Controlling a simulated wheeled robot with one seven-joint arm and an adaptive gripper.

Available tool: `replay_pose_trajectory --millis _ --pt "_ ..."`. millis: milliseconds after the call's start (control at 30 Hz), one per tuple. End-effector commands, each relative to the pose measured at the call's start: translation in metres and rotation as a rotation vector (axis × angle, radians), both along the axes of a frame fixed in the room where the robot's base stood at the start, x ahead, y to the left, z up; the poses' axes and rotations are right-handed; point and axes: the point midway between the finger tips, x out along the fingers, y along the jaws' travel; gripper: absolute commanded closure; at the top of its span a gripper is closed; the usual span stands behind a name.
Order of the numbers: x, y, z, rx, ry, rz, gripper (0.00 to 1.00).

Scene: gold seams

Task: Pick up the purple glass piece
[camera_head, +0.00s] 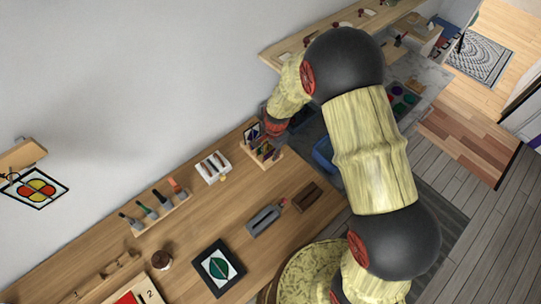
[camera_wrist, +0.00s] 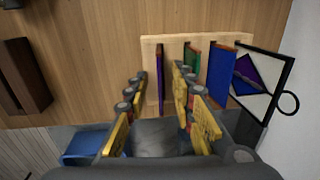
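The purple glass piece (camera_wrist: 160,66) is a thin upright pane, seen nearly edge-on at the left end of a pale wooden rack (camera_wrist: 150,43) in the wrist view. My gripper (camera_wrist: 158,86) is open, one finger on each side of the purple piece's line, with visible gaps on both sides. No finger visibly touches it. Its lower part is hard to make out. In the head view, my gripper (camera_head: 273,126) is at the rack (camera_head: 264,158) at the table's far end, and I cannot single out the purple piece there.
Green (camera_wrist: 193,56) and blue (camera_wrist: 221,76) panes stand in the rack right of the purple one, close to my right finger. A black-framed purple-blue panel (camera_wrist: 268,92) is at the rack's right. A dark wooden block (camera_wrist: 20,75) lies left, with bare tabletop between.

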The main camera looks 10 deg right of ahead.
Motion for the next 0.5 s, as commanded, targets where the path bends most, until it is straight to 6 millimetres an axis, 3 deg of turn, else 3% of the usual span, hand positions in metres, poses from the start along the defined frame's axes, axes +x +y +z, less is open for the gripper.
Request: replay_pose_trajectory --millis 233,500 --pt "0.001 0.0003 -0.0014 0.0 -0.002 0.001 0.76" --pt "0.001 0.0003 -0.0013 0.0 -0.002 0.0 0.91"
